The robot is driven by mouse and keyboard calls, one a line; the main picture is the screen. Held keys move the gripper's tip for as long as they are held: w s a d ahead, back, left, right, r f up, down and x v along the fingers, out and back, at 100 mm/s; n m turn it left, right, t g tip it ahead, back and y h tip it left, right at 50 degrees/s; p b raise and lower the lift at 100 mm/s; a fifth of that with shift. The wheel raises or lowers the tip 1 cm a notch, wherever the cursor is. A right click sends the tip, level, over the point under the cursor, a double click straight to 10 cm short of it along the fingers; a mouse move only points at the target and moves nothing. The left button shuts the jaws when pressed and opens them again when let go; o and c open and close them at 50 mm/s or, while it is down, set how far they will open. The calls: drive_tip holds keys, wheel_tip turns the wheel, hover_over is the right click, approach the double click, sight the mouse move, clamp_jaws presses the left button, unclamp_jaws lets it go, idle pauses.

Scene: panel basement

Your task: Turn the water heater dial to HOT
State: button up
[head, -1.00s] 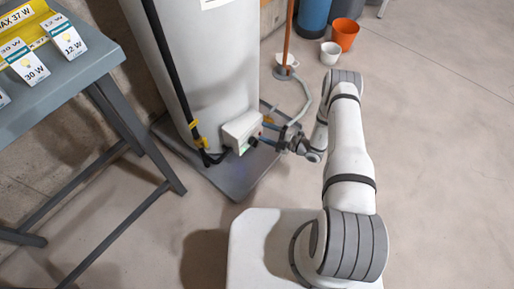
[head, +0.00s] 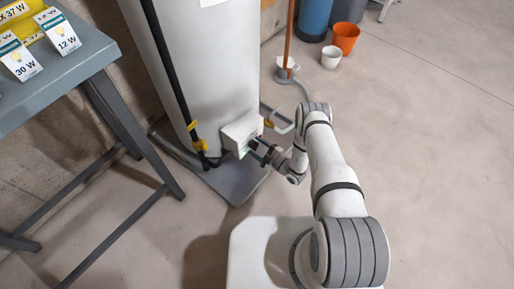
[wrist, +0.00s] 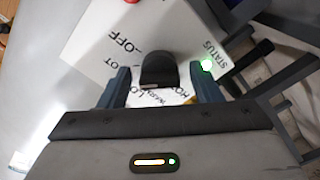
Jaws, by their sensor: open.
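The water heater (head: 205,70) is a tall white tank on a grey base. A white control box (head: 238,133) sits low on its front. In the wrist view the box face (wrist: 110,35) carries the letters "OFF", "STATUS" and other partly hidden words, with a lit green light beside "STATUS". The dark dial (wrist: 158,70) stands out from this face, between my open fingers. My gripper (wrist: 160,88) has one finger on each side of the dial, with visible gaps. In the head view my gripper (head: 258,150) is at the box and the dial is hidden.
A grey table (head: 75,60) with light bulb boxes stands at the left. A black pipe (head: 165,70) with yellow fittings runs down the tank. Orange (head: 346,37) and white (head: 331,56) buckets stand at the back. The floor at right is clear.

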drive_tip(key=shift+w+a, duration=0.1)
drive_tip(key=shift+c, duration=0.6)
drive_tip(key=c, duration=0.8)
drive_tip(key=shift+c, duration=0.2)
